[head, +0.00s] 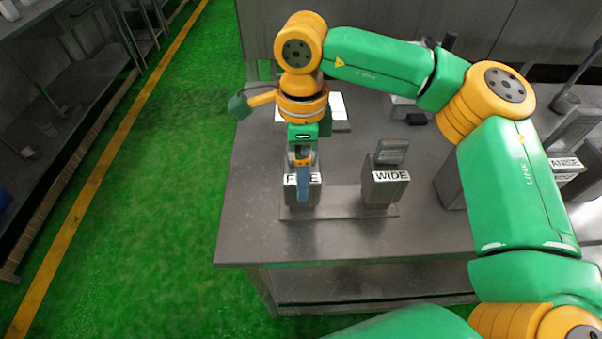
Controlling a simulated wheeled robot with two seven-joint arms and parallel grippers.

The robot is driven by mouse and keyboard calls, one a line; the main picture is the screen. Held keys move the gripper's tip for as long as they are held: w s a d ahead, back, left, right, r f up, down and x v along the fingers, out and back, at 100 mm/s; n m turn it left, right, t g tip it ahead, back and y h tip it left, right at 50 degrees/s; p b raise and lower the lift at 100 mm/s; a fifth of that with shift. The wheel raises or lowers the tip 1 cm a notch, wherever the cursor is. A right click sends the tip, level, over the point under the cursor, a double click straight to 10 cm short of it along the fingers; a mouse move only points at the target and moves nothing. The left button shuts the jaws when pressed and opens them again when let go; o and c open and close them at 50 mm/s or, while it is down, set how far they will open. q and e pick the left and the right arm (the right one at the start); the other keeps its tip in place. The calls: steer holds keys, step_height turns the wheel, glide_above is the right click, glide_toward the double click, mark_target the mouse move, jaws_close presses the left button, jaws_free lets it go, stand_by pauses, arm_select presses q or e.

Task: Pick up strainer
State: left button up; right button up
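My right gripper (302,160) points down over the left holder, a grey block (314,192) with a partly covered label reading "F", hidden letters, then "E". A blue piece at the gripper hangs in front of that label; I cannot tell whether it is a finger or something held. Any strainer in this left holder is hidden by the gripper. The right holder (380,190) is labelled "WIDE", and a grey piece (391,150) stands up from it. I cannot tell whether the fingers are open or shut. My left gripper is not in view.
Both holders stand on a flat plate (342,207) on the grey metal table (250,225). A block labelled "ANISE" (565,163) stands at the right, behind my arm. A white sheet (338,108) and a small black object (416,119) lie farther back. The table's front left is clear.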

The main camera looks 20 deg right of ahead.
steer(key=shift+f, duration=0.55)
steer(key=c, duration=1.2)
